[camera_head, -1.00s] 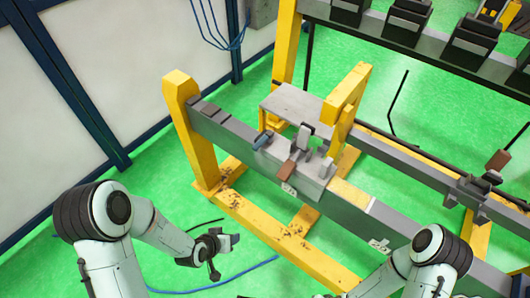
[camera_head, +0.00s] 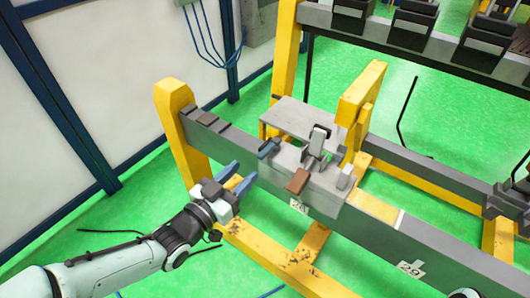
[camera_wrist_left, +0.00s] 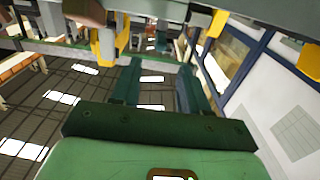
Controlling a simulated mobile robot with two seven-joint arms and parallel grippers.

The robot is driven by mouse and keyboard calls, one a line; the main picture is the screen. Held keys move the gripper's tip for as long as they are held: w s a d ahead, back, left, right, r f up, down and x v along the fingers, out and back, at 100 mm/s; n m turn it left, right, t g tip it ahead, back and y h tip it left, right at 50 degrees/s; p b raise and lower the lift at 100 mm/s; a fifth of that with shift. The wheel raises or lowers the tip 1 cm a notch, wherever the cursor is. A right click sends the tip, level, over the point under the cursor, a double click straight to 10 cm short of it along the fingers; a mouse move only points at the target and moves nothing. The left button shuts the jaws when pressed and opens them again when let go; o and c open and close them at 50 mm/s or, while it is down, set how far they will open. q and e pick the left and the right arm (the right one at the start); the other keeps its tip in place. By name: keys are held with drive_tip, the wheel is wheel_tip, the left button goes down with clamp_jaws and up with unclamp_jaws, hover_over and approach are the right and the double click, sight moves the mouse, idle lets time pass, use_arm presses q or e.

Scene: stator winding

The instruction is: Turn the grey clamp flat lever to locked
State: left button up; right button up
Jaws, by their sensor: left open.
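The grey clamp (camera_head: 330,158) sits on top of the long grey beam. Its light grey flat lever (camera_head: 318,140) stands up steeply from the clamp. A brown block-like handle (camera_head: 298,181) sticks out at the clamp's front, and a small blue-grey piece (camera_head: 268,148) lies to its left. My left gripper (camera_head: 238,180) is open and empty, in front of the beam and left of the clamp, apart from the lever. Its two fingers show spread with nothing between them in the left wrist view (camera_wrist_left: 157,88).
The grey beam (camera_head: 410,240) runs on to the lower right. A yellow post (camera_head: 180,130) stands behind my left gripper, and a yellow upright (camera_head: 362,95) rises behind the clamp. A flat grey plate (camera_head: 305,118) lies behind the clamp. Green floor is free in front.

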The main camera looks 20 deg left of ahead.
sight(259, 157)
use_arm(q)
drive_tip(key=x, duration=0.9)
drive_tip(key=shift+w+d+f, duration=0.1)
drive_tip(key=shift+w, duration=0.1)
clamp_jaws()
